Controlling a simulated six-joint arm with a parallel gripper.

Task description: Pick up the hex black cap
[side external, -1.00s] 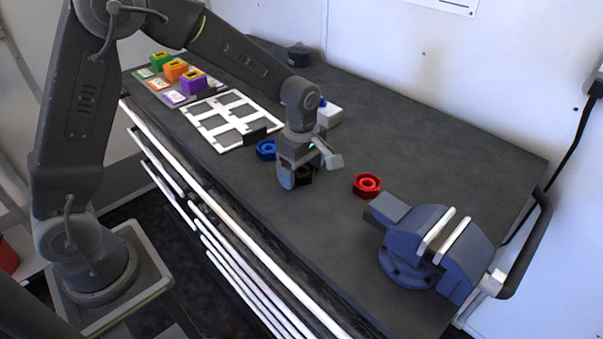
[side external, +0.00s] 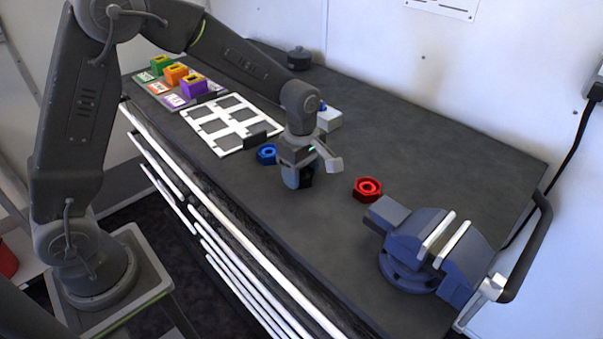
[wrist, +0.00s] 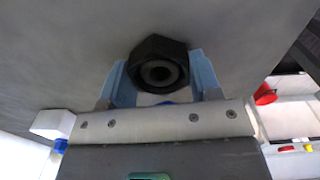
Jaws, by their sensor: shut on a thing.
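The hex black cap (wrist: 158,62) shows in the wrist view between the two light blue fingers of my gripper (wrist: 160,82). It is a dark hexagon with a round opening. In the side view my gripper (side external: 299,180) is low over the bench, between the blue hex cap and the red hex cap. My gripper is shut on the black cap. In the side view the black cap (side external: 307,177) is mostly hidden by the fingers, and whether it touches the bench is hard to tell.
A red hex cap (side external: 367,189) lies to the right, before a blue vise (side external: 429,247). A blue hex cap (side external: 266,154) lies close on the left. A white frame (side external: 216,143) and colored blocks (side external: 193,84) stand farther left. A white box (side external: 329,119) stands behind.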

